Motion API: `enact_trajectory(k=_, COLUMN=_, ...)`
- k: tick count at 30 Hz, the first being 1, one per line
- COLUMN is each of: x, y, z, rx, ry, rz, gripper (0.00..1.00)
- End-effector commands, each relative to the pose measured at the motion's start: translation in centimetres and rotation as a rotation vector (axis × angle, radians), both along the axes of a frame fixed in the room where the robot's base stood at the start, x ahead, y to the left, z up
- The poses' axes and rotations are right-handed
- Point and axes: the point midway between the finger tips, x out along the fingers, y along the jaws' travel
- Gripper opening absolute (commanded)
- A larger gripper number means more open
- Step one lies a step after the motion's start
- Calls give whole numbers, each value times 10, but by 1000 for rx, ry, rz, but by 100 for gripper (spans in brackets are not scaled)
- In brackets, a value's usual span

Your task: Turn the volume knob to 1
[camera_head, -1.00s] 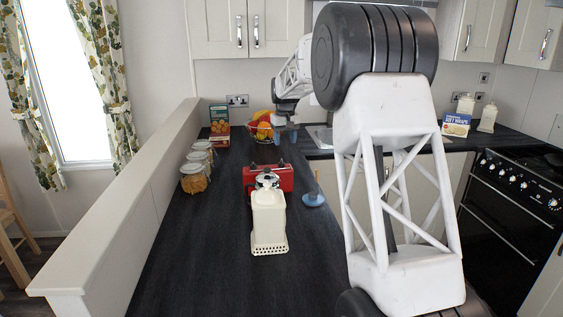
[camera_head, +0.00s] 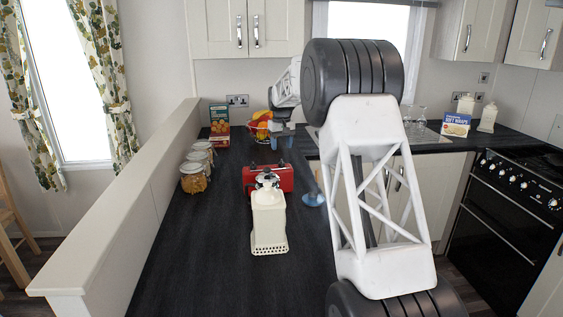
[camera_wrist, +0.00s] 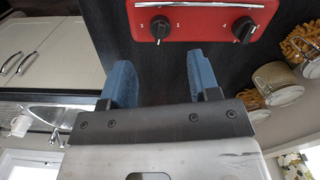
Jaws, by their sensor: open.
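A red appliance (camera_head: 282,180) stands on the dark counter, partly hidden in the head view by a cream canister in front of it. In the wrist view the red appliance (camera_wrist: 205,12) shows two black knobs, a left knob (camera_wrist: 159,28) and a right knob (camera_wrist: 243,30), with small white marks beside them. I cannot tell which one is the volume knob. My gripper (camera_wrist: 160,72) has two blue fingers spread apart with nothing between them. The left knob is roughly in line with the gap, beyond the fingertips. In the head view my gripper (camera_head: 279,143) is just behind the appliance.
The cream canister (camera_head: 269,220) stands in front of the appliance. Glass jars (camera_head: 194,176) line the low wall at left. A fruit bowl (camera_head: 259,128) and a box (camera_head: 219,124) stand at the back. A blue round-based object (camera_head: 313,199) is at right. The front counter is clear.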

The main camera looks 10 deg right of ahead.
Motion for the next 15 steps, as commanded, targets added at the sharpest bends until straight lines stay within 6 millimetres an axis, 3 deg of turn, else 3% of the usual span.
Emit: enact_trajectory(k=15, x=0, y=0, z=-54, rx=0, ry=2, rz=0, gripper=56)
